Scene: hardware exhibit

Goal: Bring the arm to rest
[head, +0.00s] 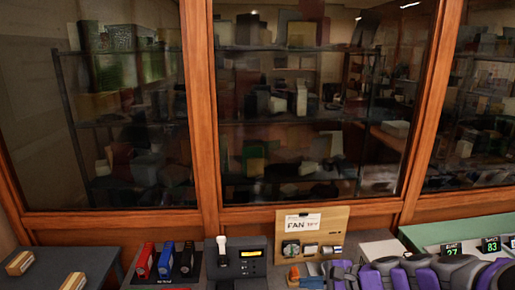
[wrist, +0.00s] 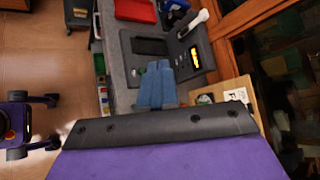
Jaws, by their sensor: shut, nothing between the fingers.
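My gripper (wrist: 156,72) shows in the wrist view as blue-grey fingers beyond the dark and purple end of my arm. The fingers are together, with nothing between them. In the wrist view the fingers appear over the grey counter (wrist: 121,66), beside a dark device with a lit yellow display (wrist: 195,58). I cannot tell the height of the fingers above the counter.
The head view shows a wooden FAN panel (head: 327,236), the display device (head: 226,272), red, blue and black blocks (head: 166,261) and green number displays (head: 453,249) along the counter. A wood-framed glass cabinet (head: 203,120) stands behind. Open floor (wrist: 70,60) shows at left in the wrist view.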

